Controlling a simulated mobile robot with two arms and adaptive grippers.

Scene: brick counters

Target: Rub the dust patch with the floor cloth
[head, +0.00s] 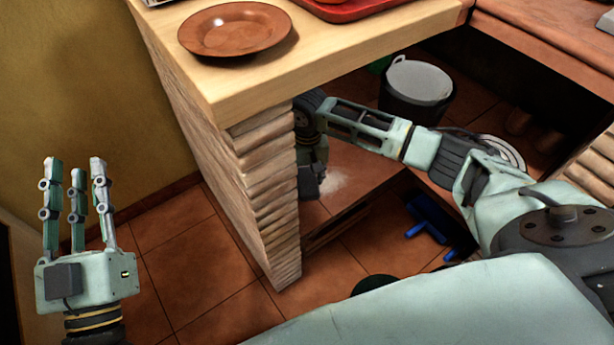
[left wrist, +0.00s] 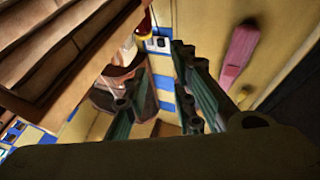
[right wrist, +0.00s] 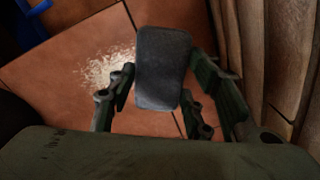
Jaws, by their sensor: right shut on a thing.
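The dust patch (head: 333,182) is a pale, powdery smear on the terracotta floor under the counter; it also shows in the right wrist view (right wrist: 108,66). My right gripper (right wrist: 160,95) is shut on the floor cloth (right wrist: 162,62), a dark grey, flat pad between its fingers. In that view the cloth is just right of the dust and overlaps its edge. I cannot tell if it touches the floor. In the head view the right gripper is low beside the brick pillar, partly hidden. My left gripper (head: 77,175) is open and empty, fingers pointing up.
The brick pillar (head: 245,180) stands close left of my right gripper, with the wooden counter (head: 330,60) above the arm. A grey bucket (head: 415,90) stands behind the arm. A blue-headed tool (head: 428,218) lies to the right. A brown plate (head: 234,29) sits on the counter.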

